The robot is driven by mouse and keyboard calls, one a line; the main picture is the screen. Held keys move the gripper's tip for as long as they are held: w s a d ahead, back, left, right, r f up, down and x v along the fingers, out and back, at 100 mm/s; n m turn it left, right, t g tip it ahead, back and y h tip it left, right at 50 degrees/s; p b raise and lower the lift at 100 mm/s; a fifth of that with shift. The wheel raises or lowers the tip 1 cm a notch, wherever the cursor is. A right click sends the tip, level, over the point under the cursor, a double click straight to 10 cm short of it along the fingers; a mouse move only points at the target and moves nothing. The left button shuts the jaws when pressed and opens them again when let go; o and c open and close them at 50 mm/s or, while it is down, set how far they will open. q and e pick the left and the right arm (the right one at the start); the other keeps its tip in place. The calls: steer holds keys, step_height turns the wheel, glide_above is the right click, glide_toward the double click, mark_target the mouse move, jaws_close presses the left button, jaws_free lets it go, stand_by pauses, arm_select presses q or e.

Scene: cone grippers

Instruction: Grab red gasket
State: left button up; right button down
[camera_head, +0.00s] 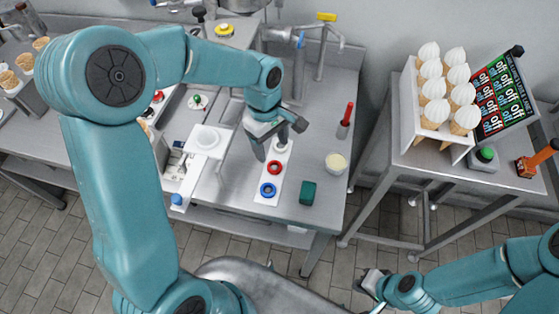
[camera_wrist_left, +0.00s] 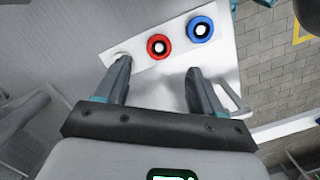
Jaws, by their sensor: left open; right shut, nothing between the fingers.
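My left gripper (camera_head: 277,139) is open and empty, above the strip's far end in the head view. In the left wrist view its fingers (camera_wrist_left: 157,70) are spread, apart from the gasket. My right gripper (camera_head: 371,283) is shut and empty at the lower right, over the floor, far from the gasket.
A blue gasket (camera_head: 261,190) lies beside the red one on the strip. A green block (camera_head: 308,193), a cream-topped tub (camera_head: 335,164) and a red-handled tool (camera_head: 347,117) stand to the right. An ice-cream cone rack (camera_head: 407,130) is on another table.

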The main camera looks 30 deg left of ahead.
mark_target(275, 168)
arm_select(q)
steer(key=f, duration=0.4)
steer(key=shift+w+a+p, duration=0.25)
steer(key=shift+w+p, duration=0.1)
steer(key=shift+w, duration=0.05)
steer(key=f, duration=0.1)
steer(key=s+d+f, duration=0.1)
steer(key=f+p, duration=0.1)
steer(key=shift+s+d, duration=0.15)
steer(key=shift+s, duration=0.1)
steer(key=shift+w+f, duration=0.15)
steer(key=shift+f, duration=0.15)
steer(key=shift+w+a+f, duration=0.25)
steer(key=shift+w, duration=0.05)
steer(key=shift+s+d+r, duration=0.2)
steer(key=shift+s, duration=0.1)
steer(key=c, duration=1.1)
steer(key=shift+w, duration=0.15)
arm_select(e)
steer(key=shift+w+a+r, duration=0.15)
steer(key=shift+r, duration=0.25)
steer(key=shift+w+a+r, duration=0.1)
steer(key=shift+r, duration=0.25)
